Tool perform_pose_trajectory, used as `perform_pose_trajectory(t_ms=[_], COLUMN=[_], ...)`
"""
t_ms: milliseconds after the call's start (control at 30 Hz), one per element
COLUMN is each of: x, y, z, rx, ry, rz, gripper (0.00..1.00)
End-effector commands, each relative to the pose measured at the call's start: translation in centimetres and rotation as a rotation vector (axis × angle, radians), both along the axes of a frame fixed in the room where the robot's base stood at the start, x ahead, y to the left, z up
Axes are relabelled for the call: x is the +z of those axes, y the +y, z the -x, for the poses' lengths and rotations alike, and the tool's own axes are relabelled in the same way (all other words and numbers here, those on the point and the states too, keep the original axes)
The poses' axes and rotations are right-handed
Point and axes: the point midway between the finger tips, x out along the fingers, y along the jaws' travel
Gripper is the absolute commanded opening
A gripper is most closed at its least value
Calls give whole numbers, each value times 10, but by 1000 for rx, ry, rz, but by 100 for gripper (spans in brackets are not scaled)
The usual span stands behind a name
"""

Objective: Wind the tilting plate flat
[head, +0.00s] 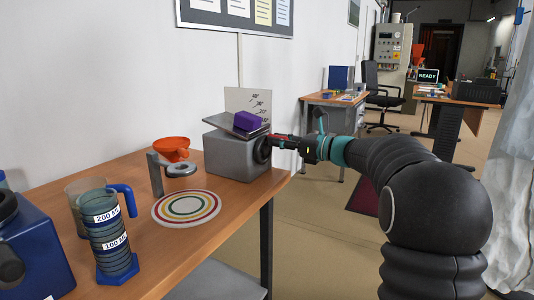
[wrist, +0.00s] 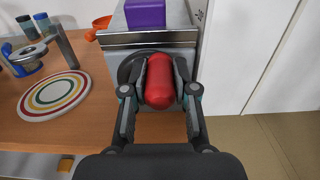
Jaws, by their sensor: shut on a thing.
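The tilting plate (head: 236,126) sits on top of a grey box (head: 230,157) and slopes, with its left end higher in the head view. A purple block (head: 247,121) rests on it. An angle scale (head: 258,103) stands behind the plate. A dark round wheel (head: 262,150) is on the box's right side, and its red handle (wrist: 159,82) shows in the wrist view. My gripper (wrist: 162,88) is shut on the red handle, one finger on each side. The plate's front edge (wrist: 150,37) also shows in the wrist view.
On the wooden table (head: 150,235) stand an orange funnel (head: 172,144), a grey stand (head: 156,175), a striped round mat (head: 186,208) and a blue measuring cylinder (head: 110,240). A blue machine (head: 35,250) is at the near left. The floor right of the table is open.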

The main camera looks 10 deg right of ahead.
Motion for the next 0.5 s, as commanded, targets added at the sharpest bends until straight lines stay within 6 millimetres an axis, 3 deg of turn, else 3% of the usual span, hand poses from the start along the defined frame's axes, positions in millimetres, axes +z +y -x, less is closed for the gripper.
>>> perform_pose_trajectory(t_ms=[500], x=[-14], y=[-9], z=[-13], rx=[-1], ry=[1], rz=[1], gripper=[0])
